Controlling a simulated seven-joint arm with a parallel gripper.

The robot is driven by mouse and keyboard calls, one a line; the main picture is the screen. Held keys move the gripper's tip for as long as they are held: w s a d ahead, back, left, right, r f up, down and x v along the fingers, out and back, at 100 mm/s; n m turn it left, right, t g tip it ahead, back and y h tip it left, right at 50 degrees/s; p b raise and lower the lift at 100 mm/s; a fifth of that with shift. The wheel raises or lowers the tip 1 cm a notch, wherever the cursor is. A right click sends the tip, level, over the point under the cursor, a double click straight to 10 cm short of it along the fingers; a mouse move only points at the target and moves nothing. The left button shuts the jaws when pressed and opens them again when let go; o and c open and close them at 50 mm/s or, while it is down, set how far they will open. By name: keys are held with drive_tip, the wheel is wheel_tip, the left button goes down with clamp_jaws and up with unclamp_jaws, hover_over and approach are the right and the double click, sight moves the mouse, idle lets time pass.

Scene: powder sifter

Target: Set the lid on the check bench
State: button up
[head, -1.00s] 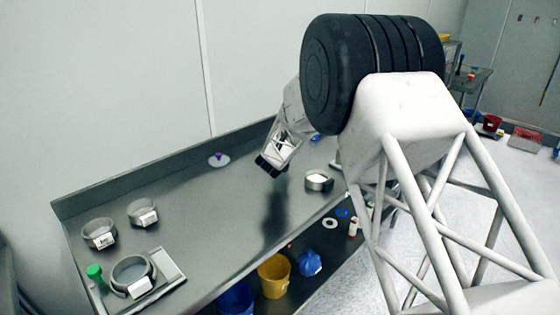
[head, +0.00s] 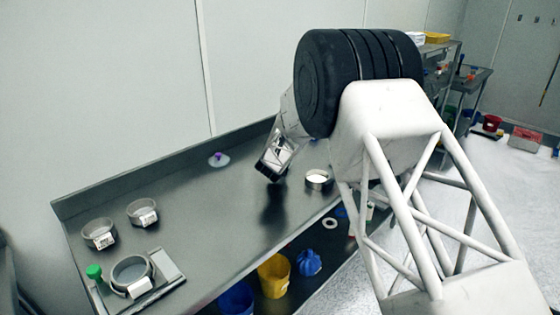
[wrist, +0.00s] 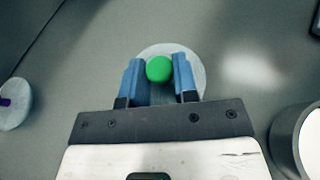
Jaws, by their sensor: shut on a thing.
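My gripper (wrist: 158,82) has its blue fingers on either side of the green knob (wrist: 159,69) of a pale grey round lid (wrist: 181,50) in the wrist view. It is shut on this knob. In the head view my gripper (head: 270,172) is low over the middle of the steel bench (head: 225,215); the lid is not discernible there. I cannot tell whether the lid touches the bench.
A purple-knobbed lid (head: 219,160) lies left of my gripper. A round pan with white contents (head: 318,180) stands to its right. Two labelled pans (head: 99,235) (head: 142,213), a larger pan (head: 132,275) and a green-capped item (head: 94,272) stand at the left. The middle is clear.

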drive_tip(key=shift+f, duration=0.35)
drive_tip(key=shift+f, duration=0.15)
drive_tip(key=o, duration=0.9)
drive_tip(key=shift+s+a+r, duration=0.1)
drive_tip(key=shift+s+r, duration=0.35)
drive_tip(key=shift+s, duration=0.05)
drive_tip(key=shift+v, duration=5.4)
drive_tip(key=shift+s+f, duration=0.1)
drive_tip(key=shift+f, duration=0.05)
